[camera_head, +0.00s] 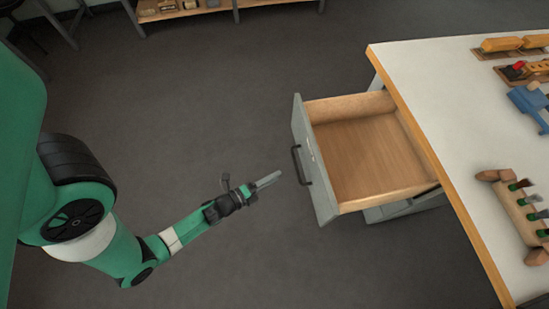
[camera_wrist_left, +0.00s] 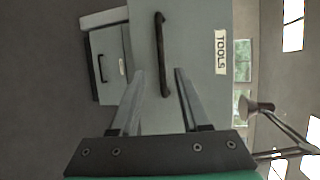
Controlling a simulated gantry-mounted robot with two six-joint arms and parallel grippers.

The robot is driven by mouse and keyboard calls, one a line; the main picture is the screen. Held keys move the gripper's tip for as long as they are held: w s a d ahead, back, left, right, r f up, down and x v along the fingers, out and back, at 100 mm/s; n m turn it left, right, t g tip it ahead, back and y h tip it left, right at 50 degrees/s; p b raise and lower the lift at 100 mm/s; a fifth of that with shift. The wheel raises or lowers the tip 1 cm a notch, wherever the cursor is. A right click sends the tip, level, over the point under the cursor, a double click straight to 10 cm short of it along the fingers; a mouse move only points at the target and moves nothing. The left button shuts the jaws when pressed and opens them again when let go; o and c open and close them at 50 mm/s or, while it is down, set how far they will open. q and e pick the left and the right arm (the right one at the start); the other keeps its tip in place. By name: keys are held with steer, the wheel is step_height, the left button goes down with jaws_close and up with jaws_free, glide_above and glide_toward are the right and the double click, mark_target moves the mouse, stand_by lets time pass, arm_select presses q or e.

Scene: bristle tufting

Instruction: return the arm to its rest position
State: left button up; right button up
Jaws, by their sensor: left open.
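My left arm comes in from the left in the head view, and its gripper (camera_head: 268,181) is just left of the open drawer's front. The drawer (camera_head: 365,155) is pulled out and its wooden inside looks empty. Its black handle (camera_head: 300,165) is apart from my fingertips. In the left wrist view my left gripper (camera_wrist_left: 155,95) is open and empty, its two fingers pointing at the grey drawer front (camera_wrist_left: 195,45). The handle (camera_wrist_left: 162,55) shows beyond the fingers there, beside a "TOOLS" label (camera_wrist_left: 220,52). My right gripper is not in view.
The workbench (camera_head: 430,65) stands at the right, with a brush rack (camera_head: 515,205), a blue tool (camera_head: 527,100) and yellow blocks (camera_head: 502,44) on top. A second, closed drawer (camera_wrist_left: 108,65) and a lamp (camera_wrist_left: 258,108) show in the wrist view. The floor around my arm is clear.

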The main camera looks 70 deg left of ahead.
arm_select(q)
steer(key=shift+s+d+r, duration=0.15)
steer(key=shift+s+r, duration=0.05)
steer(key=shift+s, duration=0.3)
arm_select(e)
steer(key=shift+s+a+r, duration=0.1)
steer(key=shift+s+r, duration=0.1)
